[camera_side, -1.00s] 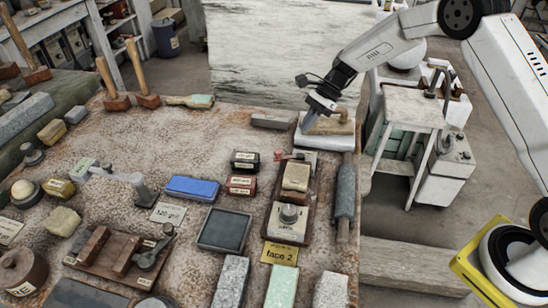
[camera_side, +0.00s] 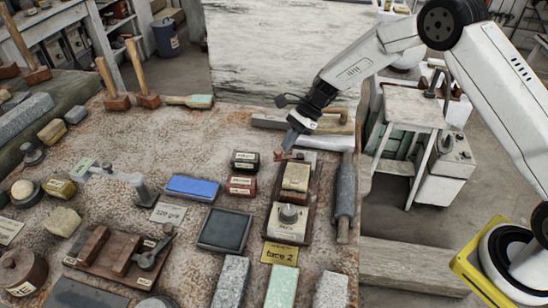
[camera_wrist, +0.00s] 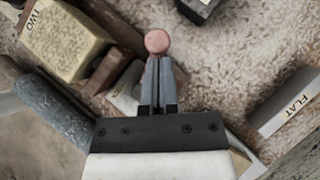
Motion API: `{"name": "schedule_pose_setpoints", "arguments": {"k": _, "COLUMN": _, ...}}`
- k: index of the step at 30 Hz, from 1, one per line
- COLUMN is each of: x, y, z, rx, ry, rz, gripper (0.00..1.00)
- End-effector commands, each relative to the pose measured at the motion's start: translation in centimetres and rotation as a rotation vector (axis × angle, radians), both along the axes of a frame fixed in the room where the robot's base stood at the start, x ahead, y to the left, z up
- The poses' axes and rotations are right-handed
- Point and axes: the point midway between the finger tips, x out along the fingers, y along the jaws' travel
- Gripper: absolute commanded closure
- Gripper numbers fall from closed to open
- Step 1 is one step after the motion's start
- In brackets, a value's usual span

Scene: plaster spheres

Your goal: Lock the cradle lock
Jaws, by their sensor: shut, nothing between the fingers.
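The red piece (camera_side: 279,155) shows small beside the fingertips in the side view, at the cradle's far left corner. It appears to be the lock's handle; the rest of it is hidden. A cream block (camera_side: 296,177), marked TWO in the wrist view (camera_wrist: 65,38), sits on the base.
A grey stone roller (camera_side: 344,195) lies right of the cradle. Dark and red labelled boxes (camera_side: 241,185) stand close on its left. A long bar (camera_side: 270,120), marked FLAT in the wrist view (camera_wrist: 286,104), lies behind. Bare bench shows left of the boxes.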

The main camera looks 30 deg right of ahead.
Motion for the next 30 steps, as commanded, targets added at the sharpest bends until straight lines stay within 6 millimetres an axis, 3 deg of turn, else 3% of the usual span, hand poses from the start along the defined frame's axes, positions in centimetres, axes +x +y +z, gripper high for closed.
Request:
{"name": "schedule_pose_setpoints", "arguments": {"k": 13, "x": -0.7, "y": 1.4, "z": -0.3, "rx": 0.001, "ry": 0.003, "rz": 0.208, "gripper": 1.00}}
{"name": "schedule_pose_setpoints", "arguments": {"k": 30, "x": -0.8, "y": 1.3, "z": -0.5, "rx": 0.002, "ry": 0.011, "rz": 0.216, "gripper": 1.00}}
